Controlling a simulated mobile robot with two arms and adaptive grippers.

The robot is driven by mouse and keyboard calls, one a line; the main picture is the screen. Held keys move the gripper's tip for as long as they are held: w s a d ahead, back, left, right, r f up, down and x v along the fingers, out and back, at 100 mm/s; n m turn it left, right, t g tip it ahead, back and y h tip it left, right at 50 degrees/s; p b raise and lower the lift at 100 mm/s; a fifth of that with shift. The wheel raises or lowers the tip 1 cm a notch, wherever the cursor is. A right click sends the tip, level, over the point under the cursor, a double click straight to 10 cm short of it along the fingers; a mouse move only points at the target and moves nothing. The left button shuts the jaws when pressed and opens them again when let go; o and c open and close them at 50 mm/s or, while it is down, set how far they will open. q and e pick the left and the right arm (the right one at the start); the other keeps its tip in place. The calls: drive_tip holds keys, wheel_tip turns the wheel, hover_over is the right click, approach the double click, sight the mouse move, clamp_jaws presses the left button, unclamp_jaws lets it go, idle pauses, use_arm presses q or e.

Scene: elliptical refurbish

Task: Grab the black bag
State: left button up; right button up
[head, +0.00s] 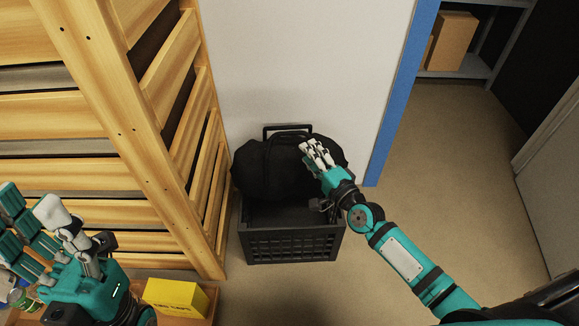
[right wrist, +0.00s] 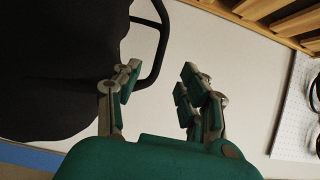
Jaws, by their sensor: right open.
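The black bag (head: 270,172) rests in a black crate (head: 292,246) against the white wall. My right gripper (head: 314,152) is over the right part of the bag, with its fingers extended toward the wall. In the right wrist view the bag (right wrist: 60,70) fills the left side. The open fingers of my right gripper (right wrist: 155,95) have no object between them. A black handle loop (right wrist: 158,45) stands just beyond them. My left gripper (head: 40,230) is at the lower left, away from the bag, with its fingers spread and nothing visible in it.
A wooden slatted rack (head: 150,130) stands close on the left. A yellow box (head: 176,297) sits on a wooden surface at the lower left. A blue door frame (head: 402,90) is right of the crate. The floor (head: 440,180) at right is clear, and a shelf holds a cardboard box (head: 453,40).

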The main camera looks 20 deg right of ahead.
sight(294, 134)
drive_tip(key=b+x, duration=0.1)
drive_tip(key=x, duration=0.5)
drive_tip(key=shift+f, duration=0.1)
drive_tip(key=b+x, duration=0.2)
drive_tip(key=x, duration=0.2)
drive_tip(key=shift+w+d, duration=0.15)
drive_tip(key=shift+w, duration=0.4)
clamp_jaws()
drive_tip(key=shift+w+r, duration=0.1)
drive_tip(key=shift+r, duration=0.25)
